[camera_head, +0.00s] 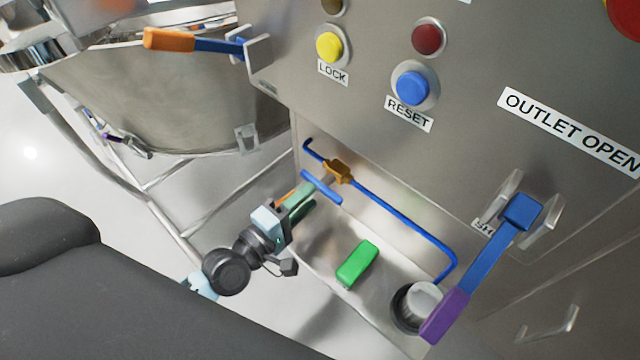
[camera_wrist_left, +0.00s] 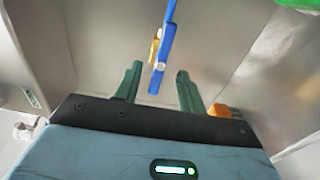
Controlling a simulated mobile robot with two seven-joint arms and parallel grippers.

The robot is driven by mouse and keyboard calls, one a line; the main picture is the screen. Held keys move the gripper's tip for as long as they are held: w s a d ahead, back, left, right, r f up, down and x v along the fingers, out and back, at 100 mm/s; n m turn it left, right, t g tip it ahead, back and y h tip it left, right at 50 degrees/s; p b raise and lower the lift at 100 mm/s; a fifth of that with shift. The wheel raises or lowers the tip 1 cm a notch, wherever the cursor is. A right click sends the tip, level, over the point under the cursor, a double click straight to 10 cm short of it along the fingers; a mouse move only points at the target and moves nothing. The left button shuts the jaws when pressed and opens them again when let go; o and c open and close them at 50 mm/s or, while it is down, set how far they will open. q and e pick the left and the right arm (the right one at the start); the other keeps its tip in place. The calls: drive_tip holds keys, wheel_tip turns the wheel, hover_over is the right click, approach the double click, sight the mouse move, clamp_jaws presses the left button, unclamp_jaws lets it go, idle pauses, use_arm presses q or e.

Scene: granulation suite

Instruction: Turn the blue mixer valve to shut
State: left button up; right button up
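The mixer valve has a brass body (camera_head: 339,171) on a blue pipe (camera_head: 400,219) that runs along the recess of the steel cabinet. My right gripper is not in view.
A blue lever with purple grip (camera_head: 445,316) hangs at right. An orange-gripped lever (camera_head: 170,40) and steel vessel (camera_head: 160,95) are upper left.

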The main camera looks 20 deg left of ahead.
sight(321, 185)
use_arm(q)
drive_tip(key=shift+x, duration=2.45)
clamp_jaws()
